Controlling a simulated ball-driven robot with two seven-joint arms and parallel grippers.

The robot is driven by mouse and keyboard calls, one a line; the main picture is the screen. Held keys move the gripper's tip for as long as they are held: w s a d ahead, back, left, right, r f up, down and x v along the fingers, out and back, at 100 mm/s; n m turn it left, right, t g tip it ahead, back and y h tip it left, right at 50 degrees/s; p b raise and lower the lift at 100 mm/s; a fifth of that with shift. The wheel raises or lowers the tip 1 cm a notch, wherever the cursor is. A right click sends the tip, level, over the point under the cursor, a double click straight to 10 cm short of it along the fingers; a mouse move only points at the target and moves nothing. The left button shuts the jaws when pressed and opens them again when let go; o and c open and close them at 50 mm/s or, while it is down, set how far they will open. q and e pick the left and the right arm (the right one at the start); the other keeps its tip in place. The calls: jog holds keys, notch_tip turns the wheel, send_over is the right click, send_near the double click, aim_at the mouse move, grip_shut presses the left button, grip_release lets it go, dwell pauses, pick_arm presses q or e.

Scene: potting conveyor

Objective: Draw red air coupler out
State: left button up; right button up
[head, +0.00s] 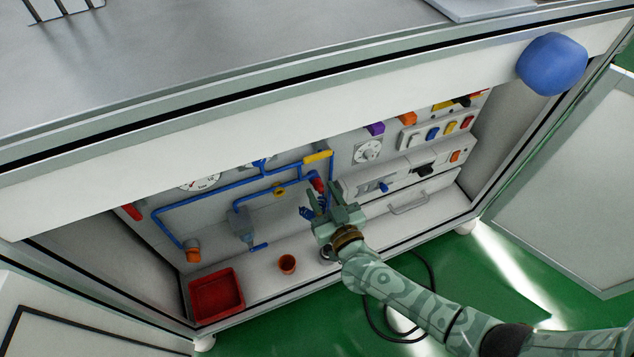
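A small red coupler (318,184) sits at the end of the blue pipework inside the open cabinet, just below a yellow piece (318,156). My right gripper (324,194) reaches into the cabinet from the lower right. Its fingers are spread apart, with the tips close below the red coupler. I cannot tell whether they touch it. A small blue part (306,212) shows beside the left finger. My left gripper is out of view.
Blue pipes (215,191) run left of my gripper. A switch panel (410,165) is to the right. Cabinet doors stand open.

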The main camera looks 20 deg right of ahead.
aim_at(322, 192)
grip_shut()
jog(key=shift+s, duration=0.1)
jog(key=shift+s+p, duration=0.7)
jog(key=shift+s, duration=0.8)
